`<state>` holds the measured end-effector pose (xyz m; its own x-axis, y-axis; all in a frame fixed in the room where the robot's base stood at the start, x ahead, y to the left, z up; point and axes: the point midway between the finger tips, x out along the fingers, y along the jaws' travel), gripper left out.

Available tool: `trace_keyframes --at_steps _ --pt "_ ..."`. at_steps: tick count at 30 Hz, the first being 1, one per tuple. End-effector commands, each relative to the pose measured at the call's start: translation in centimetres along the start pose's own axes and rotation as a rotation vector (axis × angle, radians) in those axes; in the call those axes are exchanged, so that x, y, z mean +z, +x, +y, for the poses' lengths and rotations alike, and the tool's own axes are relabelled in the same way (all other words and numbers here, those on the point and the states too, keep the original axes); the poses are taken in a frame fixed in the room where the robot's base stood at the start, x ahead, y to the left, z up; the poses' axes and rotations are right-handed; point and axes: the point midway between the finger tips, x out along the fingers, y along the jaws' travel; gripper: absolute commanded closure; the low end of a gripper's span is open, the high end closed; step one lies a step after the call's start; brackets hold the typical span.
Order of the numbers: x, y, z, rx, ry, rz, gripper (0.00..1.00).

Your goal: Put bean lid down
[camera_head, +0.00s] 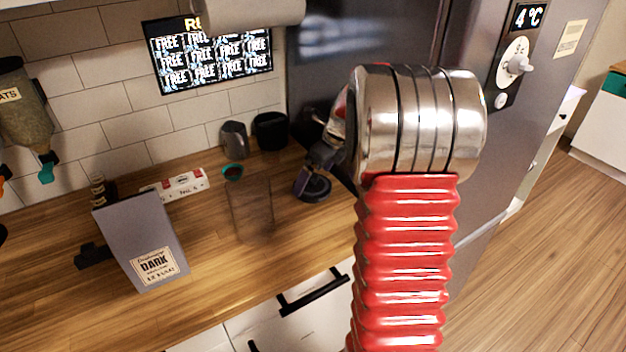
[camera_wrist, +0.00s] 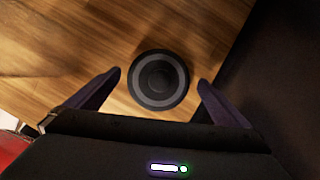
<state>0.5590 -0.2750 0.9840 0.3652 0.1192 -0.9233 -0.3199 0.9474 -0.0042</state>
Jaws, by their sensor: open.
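The bean lid, a dark round disc with a lighter grey ring, shows in the head view (camera_head: 313,189) near the back right of the wooden counter, where it appears to rest. It also shows in the wrist view (camera_wrist: 158,80), near the middle of the picture. My gripper is at the lid in the head view (camera_head: 308,177), partly behind my red arm. In the wrist view my gripper (camera_wrist: 160,79) is open, with one finger on each side of the lid. A gap shows between each fingertip and the lid.
A grey box labelled DARK (camera_head: 142,238) stands on the counter (camera_head: 215,285) at left. A dark fridge (camera_head: 455,60) rises at right. The counter's front middle is mostly clear.

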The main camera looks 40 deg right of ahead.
Motion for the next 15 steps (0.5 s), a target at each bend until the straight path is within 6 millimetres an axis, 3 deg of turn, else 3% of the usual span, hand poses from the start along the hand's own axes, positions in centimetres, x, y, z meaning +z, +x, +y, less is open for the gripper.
trace_keyframes --at_steps 15 --pt "0.1 -8.5 0.0 -0.001 -0.001 -0.001 0.0"
